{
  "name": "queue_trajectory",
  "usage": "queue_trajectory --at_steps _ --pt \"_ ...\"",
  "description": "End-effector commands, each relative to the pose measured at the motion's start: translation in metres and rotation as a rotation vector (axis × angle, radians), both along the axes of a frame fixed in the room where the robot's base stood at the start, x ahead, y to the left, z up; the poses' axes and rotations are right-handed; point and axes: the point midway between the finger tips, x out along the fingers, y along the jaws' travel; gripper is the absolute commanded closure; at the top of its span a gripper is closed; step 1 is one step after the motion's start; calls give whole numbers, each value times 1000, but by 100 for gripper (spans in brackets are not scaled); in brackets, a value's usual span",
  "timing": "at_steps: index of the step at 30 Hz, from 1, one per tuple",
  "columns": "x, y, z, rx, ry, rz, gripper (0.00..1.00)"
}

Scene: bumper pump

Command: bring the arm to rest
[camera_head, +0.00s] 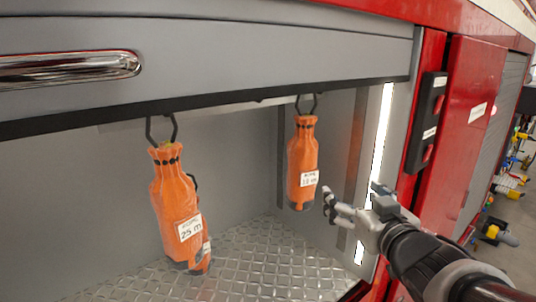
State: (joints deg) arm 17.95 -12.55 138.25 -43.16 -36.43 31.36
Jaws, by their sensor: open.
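My gripper (332,206) is open and empty at the right side of the open compartment, its fingers pointing left. It is just right of an orange bag (303,165) labelled as rope, which hangs from a hook; a small gap shows between them. My arm reaches in from the lower right corner, in front of the red truck body.
Another orange rope bag (176,205), marked 25 m, hangs at the left. The grey shutter (220,60) is above, with a chrome handle (70,66). A black switch panel (427,120) sits on the red side. The treadplate floor (270,265) is bare.

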Motion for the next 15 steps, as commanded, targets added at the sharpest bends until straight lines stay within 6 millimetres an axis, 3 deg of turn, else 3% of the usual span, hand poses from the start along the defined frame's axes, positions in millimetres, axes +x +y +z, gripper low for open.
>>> queue_trajectory --at_steps 1,5,8,12,15 --pt "-9 -5 -29 -23 42 -58 20" --pt "-44 -22 -89 -55 215 -207 20" --pt "-81 -25 -141 -60 373 -275 20" --pt "-145 -9 -216 -49 622 -292 20" --pt "-191 10 -260 -35 786 -255 20"
